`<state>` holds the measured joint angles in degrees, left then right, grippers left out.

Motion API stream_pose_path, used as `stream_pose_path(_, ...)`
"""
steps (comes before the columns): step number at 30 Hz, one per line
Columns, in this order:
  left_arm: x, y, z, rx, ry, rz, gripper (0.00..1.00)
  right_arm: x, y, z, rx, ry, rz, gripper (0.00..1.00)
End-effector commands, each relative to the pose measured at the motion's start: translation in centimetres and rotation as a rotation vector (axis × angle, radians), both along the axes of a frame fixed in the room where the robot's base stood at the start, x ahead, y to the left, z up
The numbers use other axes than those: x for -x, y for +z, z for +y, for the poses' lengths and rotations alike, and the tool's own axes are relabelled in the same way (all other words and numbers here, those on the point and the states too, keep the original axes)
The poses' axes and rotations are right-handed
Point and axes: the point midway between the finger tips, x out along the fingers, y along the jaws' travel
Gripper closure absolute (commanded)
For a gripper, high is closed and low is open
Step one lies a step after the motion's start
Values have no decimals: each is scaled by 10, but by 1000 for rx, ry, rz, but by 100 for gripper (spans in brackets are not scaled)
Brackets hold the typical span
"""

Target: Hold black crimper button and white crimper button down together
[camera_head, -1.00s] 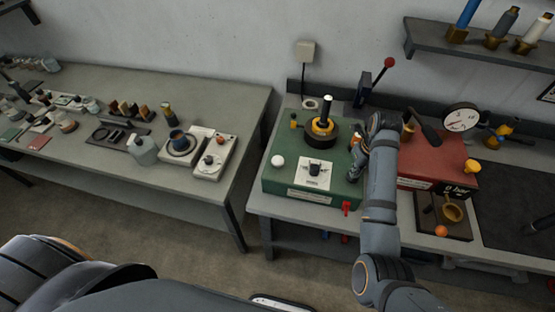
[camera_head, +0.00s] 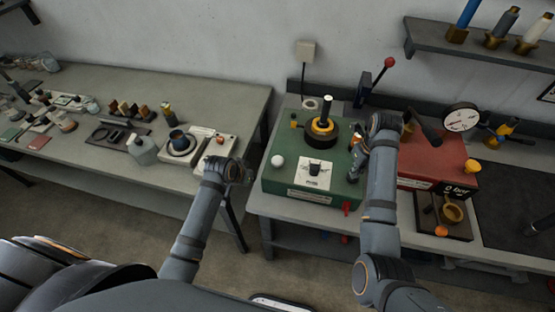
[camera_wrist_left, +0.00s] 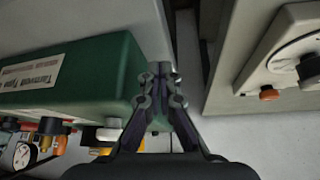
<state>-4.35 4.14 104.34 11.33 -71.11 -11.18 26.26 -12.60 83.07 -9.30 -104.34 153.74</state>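The green crimper box (camera_head: 275,185) stands on the right bench. The white crimper button (camera_head: 278,161), a round white knob, sits on its top at the left. I cannot make out the black crimper button; the right gripper and arm cover the box's right side. My left gripper (camera_head: 247,172) is left of the box, over the gap between the benches. In the left wrist view its fingers (camera_wrist_left: 162,85) are together and empty, near the green box's edge (camera_wrist_left: 125,70). My right gripper (camera_head: 356,163) points down at the box's right edge; its finger state is unclear.
A black spool with a post (camera_head: 322,130) and a white card with a black knob (camera_head: 314,170) are on the box top. A red machine with a gauge (camera_head: 430,160) stands right. A beige device (camera_head: 218,150) is on the left bench.

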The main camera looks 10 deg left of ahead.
Motion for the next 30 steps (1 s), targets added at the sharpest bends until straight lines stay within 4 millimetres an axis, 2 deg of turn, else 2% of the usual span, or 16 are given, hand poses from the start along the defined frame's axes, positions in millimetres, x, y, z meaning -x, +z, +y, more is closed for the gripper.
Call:
stream_pose_path(1,-6,28,-10,10,-41,-29,100,0,-1,0,0,0,1,100)
stream_pose_path(3,-10,60,-23,19,-104,-55,100,0,-1,0,0,0,1,100)
stream_pose_path(6,-9,98,-38,22,-184,-90,100,0,-1,0,0,0,1,100)
stream_pose_path(9,-7,125,-47,24,-244,-116,100,0,-1,0,0,0,1,100)
stream_pose_path(12,-4,138,-52,21,-276,-130,100,0,-1,0,0,0,1,100)
stream_pose_path(16,-3,143,-53,21,-291,-135,100,0,-1,0,0,0,2,100)
stream_pose_path(20,-5,140,-54,22,-288,-134,100,0,-1,0,0,0,2,100)
stream_pose_path(30,-29,103,-68,23,-288,-132,100,1,-1,0,0,0,2,100)
